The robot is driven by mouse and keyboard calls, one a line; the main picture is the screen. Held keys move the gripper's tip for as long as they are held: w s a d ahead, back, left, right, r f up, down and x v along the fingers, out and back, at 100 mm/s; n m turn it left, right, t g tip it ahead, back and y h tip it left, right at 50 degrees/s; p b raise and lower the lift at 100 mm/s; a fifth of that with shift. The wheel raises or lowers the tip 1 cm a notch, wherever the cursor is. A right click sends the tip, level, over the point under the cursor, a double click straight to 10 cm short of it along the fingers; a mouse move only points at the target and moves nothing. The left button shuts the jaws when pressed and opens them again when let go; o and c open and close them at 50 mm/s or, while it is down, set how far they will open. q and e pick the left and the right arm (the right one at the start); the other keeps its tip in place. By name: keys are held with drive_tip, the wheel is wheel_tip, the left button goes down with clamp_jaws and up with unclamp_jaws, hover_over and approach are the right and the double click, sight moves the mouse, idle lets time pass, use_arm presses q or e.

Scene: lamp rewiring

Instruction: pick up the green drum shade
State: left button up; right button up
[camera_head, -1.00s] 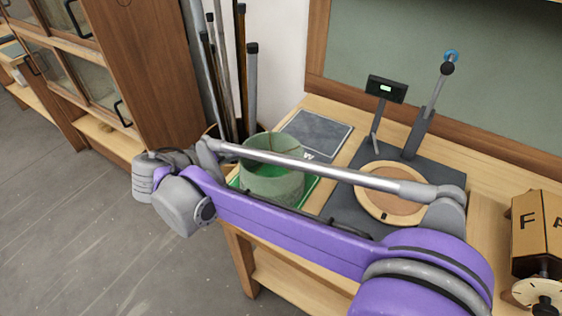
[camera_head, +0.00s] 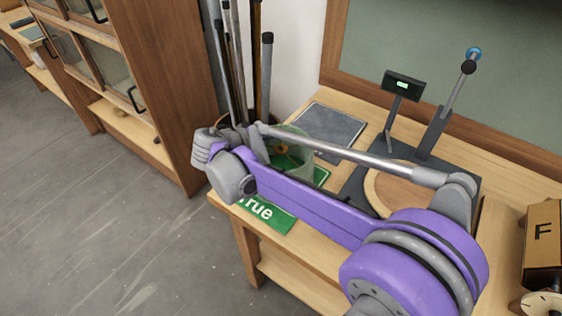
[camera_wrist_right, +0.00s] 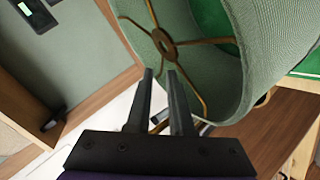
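The green drum shade (camera_head: 299,157) is tilted, its brass spider ring facing the head camera. It appears raised at the back of the green mat (camera_head: 272,218); my arm hides part of it. In the right wrist view the shade (camera_wrist_right: 281,50) fills the upper right, with its brass spokes showing. In the head view the right gripper's fingers are mostly hidden behind my purple arm. My left gripper is not in view.
A grey mat (camera_head: 327,134) lies behind the shade. A round wooden disc (camera_head: 392,190) and a small display on a post (camera_head: 403,86) stand right. Several poles (camera_head: 265,80) lean at the back. A glass-door cabinet (camera_head: 160,90) stands left; the floor before it is clear.

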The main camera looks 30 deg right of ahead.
drive_tip(key=shift+x, duration=0.9)
drive_tip(key=shift+a, duration=0.1)
clamp_jaws()
idle(0.6)
